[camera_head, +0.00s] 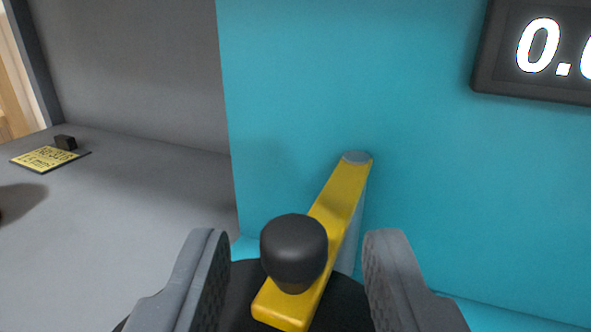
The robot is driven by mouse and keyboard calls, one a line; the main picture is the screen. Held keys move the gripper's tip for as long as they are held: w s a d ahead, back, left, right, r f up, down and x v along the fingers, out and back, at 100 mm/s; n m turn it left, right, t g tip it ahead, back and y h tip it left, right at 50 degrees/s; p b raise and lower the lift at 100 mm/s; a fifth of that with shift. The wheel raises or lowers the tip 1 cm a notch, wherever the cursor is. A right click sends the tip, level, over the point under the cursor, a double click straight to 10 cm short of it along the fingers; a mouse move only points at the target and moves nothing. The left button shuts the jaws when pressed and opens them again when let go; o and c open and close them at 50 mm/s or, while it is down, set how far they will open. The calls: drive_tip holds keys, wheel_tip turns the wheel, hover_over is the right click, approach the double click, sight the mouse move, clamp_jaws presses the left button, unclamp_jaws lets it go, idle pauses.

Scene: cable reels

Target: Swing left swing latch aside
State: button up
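The swing latch (342,193) is a yellow bar with a black round knob (293,247) near its close end. Its far end sits on a grey pivot post (356,157) beside the teal panel. My gripper (292,255) is open, with one grey finger to the left and one to the right of the knob. Gaps show between both fingers and the knob.
The teal panel (290,90) stands close behind the latch. A dark display (540,50) with white digits is at upper right. A grey surface (130,230) at left holds a yellow tag (47,158) and a small black block (65,142).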

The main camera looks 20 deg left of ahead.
sight(289, 274)
drive_tip(key=shift+x, duration=1.5)
drive_tip(key=shift+s, duration=0.1)
clamp_jaws()
drive_tip(key=shift+a, duration=0.15)
